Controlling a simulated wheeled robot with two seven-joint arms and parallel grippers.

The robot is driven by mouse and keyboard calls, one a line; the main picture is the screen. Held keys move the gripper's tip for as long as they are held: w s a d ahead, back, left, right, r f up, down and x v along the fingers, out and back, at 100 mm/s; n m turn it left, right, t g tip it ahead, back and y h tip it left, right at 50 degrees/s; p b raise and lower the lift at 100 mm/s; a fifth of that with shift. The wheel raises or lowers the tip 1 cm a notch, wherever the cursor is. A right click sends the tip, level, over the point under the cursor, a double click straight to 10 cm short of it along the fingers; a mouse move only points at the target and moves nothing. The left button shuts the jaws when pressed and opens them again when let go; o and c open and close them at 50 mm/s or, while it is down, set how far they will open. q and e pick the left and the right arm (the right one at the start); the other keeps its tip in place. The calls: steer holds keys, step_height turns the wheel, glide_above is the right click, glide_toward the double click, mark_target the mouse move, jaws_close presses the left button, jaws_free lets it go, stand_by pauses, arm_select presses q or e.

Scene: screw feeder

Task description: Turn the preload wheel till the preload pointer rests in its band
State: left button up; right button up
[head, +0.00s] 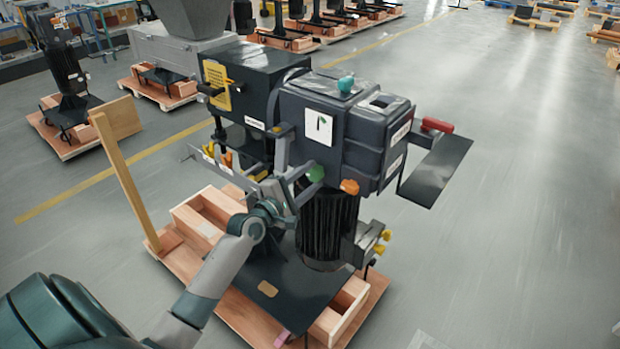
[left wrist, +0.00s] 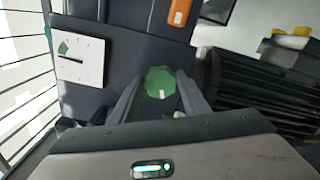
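The green preload wheel (head: 316,173) sits low on the front of the dark grey feeder (head: 335,105). It shows as a green many-sided knob with a small white mark in the left wrist view (left wrist: 160,82). My left gripper (head: 298,186) is at the wheel. Its fingers (left wrist: 160,88) lie on either side of the wheel; whether they touch it is unclear. A white dial (left wrist: 79,57) left of the wheel has a green band at its upper left. Its thin dark pointer lies below the band, apart from it. My right gripper is out of view.
An orange knob (head: 349,187) is right of the wheel. A ribbed black motor (head: 327,228) stands under the feeder on a wooden pallet (head: 250,318). A wooden post (head: 125,180) rises left of my arm. Open floor lies to the right.

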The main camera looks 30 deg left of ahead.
arm_select(q)
steer(key=shift+m, duration=0.4)
steer(key=m, duration=0.3)
steer(key=shift+f, duration=0.15)
steer(key=m, duration=0.6)
steer(key=shift+f+m, duration=0.15)
steer(key=shift+m, duration=0.25)
steer(key=m, duration=0.3)
steer(key=shift+f+m+p, duration=0.1)
steer(key=shift+m+p, duration=0.2)
steer(key=shift+p, duration=0.05)
steer(key=m, duration=0.5)
steer(key=shift+a+m, duration=0.15)
steer(key=shift+m, duration=0.15)
steer(key=m, duration=0.4)
steer(key=shift+f, duration=0.1)
steer(key=shift+a+m, duration=0.1)
steer(key=shift+m, duration=0.7)
